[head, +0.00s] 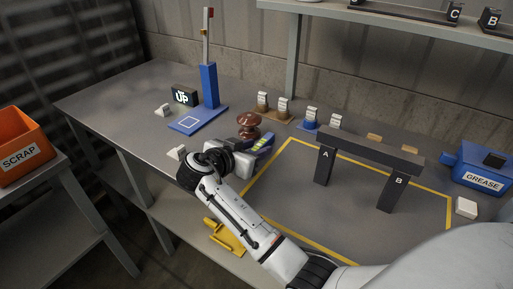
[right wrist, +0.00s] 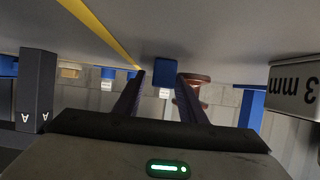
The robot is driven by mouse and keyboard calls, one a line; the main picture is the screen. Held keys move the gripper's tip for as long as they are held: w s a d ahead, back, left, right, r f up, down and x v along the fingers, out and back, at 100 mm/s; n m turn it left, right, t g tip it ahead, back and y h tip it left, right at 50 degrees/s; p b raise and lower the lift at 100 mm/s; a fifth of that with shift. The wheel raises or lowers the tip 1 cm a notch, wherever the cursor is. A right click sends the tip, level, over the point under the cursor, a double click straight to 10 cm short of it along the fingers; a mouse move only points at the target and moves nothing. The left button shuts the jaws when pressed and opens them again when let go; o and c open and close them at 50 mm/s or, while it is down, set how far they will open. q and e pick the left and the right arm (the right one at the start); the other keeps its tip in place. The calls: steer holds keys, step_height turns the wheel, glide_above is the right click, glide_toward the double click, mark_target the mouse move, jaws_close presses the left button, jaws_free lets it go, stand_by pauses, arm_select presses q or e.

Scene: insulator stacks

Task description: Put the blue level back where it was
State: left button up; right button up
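My right gripper (head: 264,142) is low over the table, left of the yellow-outlined area and in front of the brown insulator. The blue level (head: 267,139) shows only in part at its fingers, with a yellow-green patch. In the right wrist view, a blue block (right wrist: 158,72), which looks like the end of the level, fills the space between the fingertips. The fingers appear shut on it; whether it touches the table is unclear. The brown insulator (head: 248,124) stands just behind. My left gripper is not in view.
A blue stand (head: 209,86) with an upright post and an UP sign (head: 185,96) are at the back left. A dark bridge (head: 368,150) on posts A and B stands in the yellow outline. Several small labelled stacks line the back. A GREASE box (head: 480,168) is at right.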

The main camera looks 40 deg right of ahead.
steer(key=v, duration=1.1)
steer(key=shift+s+a, duration=0.1)
steer(key=shift+a, duration=0.15)
